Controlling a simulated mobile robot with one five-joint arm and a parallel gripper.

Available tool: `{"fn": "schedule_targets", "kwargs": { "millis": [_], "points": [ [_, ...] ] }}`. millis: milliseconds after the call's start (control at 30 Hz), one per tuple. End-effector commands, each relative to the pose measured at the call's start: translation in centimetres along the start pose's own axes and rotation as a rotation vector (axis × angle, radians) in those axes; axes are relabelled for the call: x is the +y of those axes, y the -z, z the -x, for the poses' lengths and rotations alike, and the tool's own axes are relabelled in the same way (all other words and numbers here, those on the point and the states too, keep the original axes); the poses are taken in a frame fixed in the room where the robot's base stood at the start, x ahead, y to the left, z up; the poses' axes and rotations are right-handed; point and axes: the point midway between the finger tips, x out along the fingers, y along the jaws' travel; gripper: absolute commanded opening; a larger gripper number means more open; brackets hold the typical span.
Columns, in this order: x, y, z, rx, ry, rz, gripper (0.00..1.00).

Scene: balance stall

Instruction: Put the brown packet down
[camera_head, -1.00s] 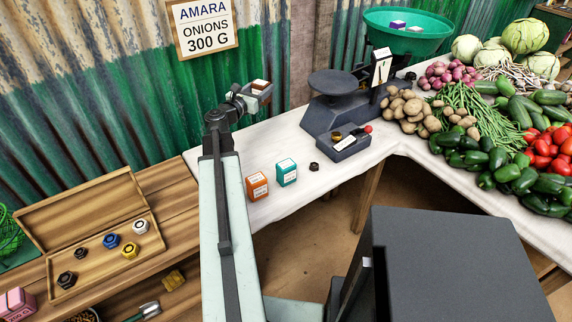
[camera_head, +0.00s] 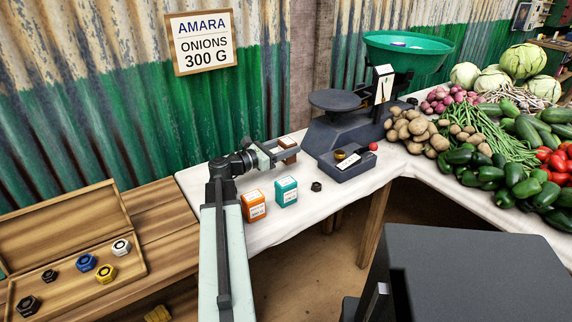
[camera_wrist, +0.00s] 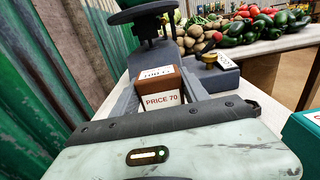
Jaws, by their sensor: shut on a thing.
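The brown packet (camera_head: 288,146) is a small box with a white label. In the wrist view the packet (camera_wrist: 160,88) shows its "PRICE 70" label between my two fingers. My gripper (camera_head: 286,149) is shut on it, low over the white-covered table (camera_head: 237,179), left of the balance. I cannot tell whether the packet touches the table.
An orange packet (camera_head: 254,206) and a teal packet (camera_head: 286,191) stand just in front of my gripper, with a small dark weight (camera_head: 316,186) to their right. The balance (camera_head: 343,131) with its green bowl (camera_head: 408,55) stands close on the right. Potatoes (camera_head: 415,130) lie beyond it.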

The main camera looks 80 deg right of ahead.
Motion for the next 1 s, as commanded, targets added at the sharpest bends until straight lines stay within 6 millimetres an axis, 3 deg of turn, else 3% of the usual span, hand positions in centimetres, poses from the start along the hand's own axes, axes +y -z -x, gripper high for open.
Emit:
{"fn": "schedule_targets", "kwargs": {
  "millis": [267, 633, 667, 700, 733, 1000],
  "points": [
    [0.0, 3.9, 0.0, 0.0, -0.001, 0.0, 0.07],
    [0.1, 4.0, 0.1, 0.0, -0.002, 0.0, 0.07],
    [0.1, 3.9, 0.1, 0.0, -0.002, 0.0, 0.58],
    [0.1, 3.8, 0.1, 0.0, -0.002, 0.0, 0.69],
    [0.1, 3.8, 0.1, 0.0, -0.002, 0.0, 0.74],
    [0.1, 3.8, 0.1, 0.0, -0.003, 0.0, 0.74]
  ]
}}
